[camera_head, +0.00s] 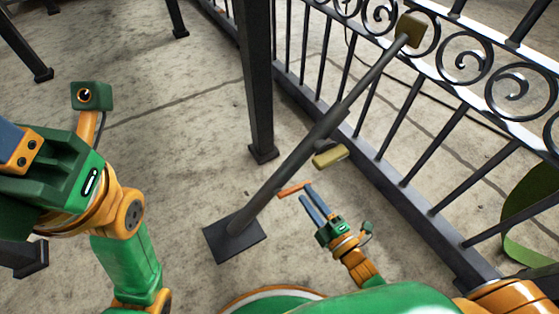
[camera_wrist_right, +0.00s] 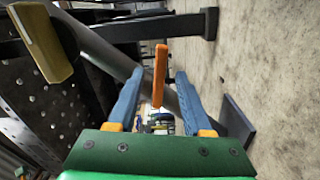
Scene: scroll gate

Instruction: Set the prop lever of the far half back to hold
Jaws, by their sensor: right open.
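A dark prop strut (camera_head: 318,132) slants from the scroll gate (camera_head: 385,140) down to a dark floor plate (camera_head: 222,244). An orange lever (camera_head: 292,188) sticks out from the strut's lower part. My right gripper (camera_head: 305,191) is open at the lever, its blue fingertips close to it. In the right wrist view the lever (camera_wrist_right: 160,75) shows between the two open fingers (camera_wrist_right: 159,78), with a gap visible on each side. My left gripper's green body (camera_head: 45,175) is at the left; its fingertips are not clearly seen.
A yellow pedal-like block (camera_head: 330,157) sits beside the strut, near the gate's bottom rail; it also shows in the right wrist view (camera_wrist_right: 42,42). A dark post (camera_head: 256,85) stands behind the strut. A green curved object (camera_head: 535,215) is at the right. Bare concrete lies left of the strut.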

